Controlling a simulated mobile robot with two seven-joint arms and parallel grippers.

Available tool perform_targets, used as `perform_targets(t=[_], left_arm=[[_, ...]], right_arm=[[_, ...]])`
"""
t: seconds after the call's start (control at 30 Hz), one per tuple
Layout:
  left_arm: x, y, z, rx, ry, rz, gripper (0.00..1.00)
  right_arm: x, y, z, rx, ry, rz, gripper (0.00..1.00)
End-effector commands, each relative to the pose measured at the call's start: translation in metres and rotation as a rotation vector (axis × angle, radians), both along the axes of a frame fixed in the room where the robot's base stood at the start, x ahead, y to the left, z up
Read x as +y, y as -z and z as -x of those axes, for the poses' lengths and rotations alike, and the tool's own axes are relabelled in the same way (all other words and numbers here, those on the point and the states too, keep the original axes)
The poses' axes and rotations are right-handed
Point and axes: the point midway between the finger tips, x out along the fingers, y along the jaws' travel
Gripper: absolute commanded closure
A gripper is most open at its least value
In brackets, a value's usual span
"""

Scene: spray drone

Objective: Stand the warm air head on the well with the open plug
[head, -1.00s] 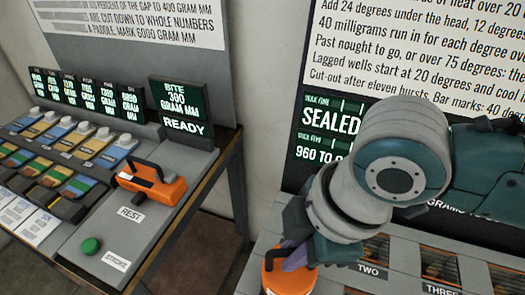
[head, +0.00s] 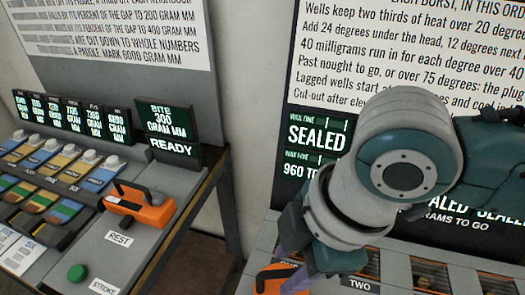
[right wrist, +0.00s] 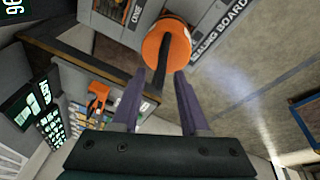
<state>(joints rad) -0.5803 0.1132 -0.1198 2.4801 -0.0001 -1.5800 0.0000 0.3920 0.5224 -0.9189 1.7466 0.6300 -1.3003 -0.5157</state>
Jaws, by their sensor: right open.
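The warm air head, which I take to be the round orange piece with a black handle (head: 271,282), is at the bottom of the head view, cut off by the edge. In the right wrist view its orange body (right wrist: 168,42) is beside the plate marked ONE. My right gripper (right wrist: 163,84) is open, its purple fingers on either side of the black handle. In the head view this gripper (head: 291,268) points down at the head. The well TWO label (head: 360,285) is to its right. My arm hides part of the status screen (head: 318,137), which reads SEALED. I cannot tell which well has the open plug.
A left bench carries an orange tool with a black handle (head: 139,206) at REST, a green button (head: 77,272) and a screen (head: 168,131) reading READY. A wall board of rules (head: 410,45) stands behind the wells. A gap of floor separates the benches.

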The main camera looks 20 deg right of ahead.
Motion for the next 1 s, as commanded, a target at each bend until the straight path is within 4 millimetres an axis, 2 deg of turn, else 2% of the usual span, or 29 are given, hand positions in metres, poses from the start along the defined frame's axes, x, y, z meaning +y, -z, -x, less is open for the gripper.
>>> perform_targets(t=[0.1,0.3,0.5,0.63,0.73,0.8,0.87,1.0], left_arm=[[0.0,-0.006,0.0,0.0,0.0,0.0,0.5],[0.001,-0.01,0.0,0.0,0.002,-0.003,0.5],[0.002,-0.011,0.0,-0.001,0.006,-0.008,0.5],[0.003,-0.011,0.0,-0.001,0.007,-0.01,0.5],[0.003,-0.011,0.0,-0.002,0.008,-0.011,0.5],[0.003,-0.011,0.0,-0.002,0.008,-0.011,0.5],[0.003,-0.011,0.0,-0.001,0.008,-0.011,0.5],[0.003,-0.011,0.0,-0.001,0.008,-0.011,0.5]], right_arm=[[-0.006,-0.03,0.004,-0.005,-0.002,0.0,0.56],[-0.015,-0.069,0.011,-0.004,0.0,0.0,0.56],[-0.018,-0.088,0.016,0.0,0.004,-0.007,0.56],[-0.003,-0.088,0.026,-0.004,0.064,-0.063,0.56],[0.012,-0.086,0.037,-0.009,0.208,-0.149,0.56],[0.013,-0.085,0.045,-0.008,0.365,-0.204,0.56],[0.005,-0.082,0.052,-0.003,0.518,-0.233,0.56],[-0.033,-0.071,0.078,0.017,0.871,-0.222,0.56]])
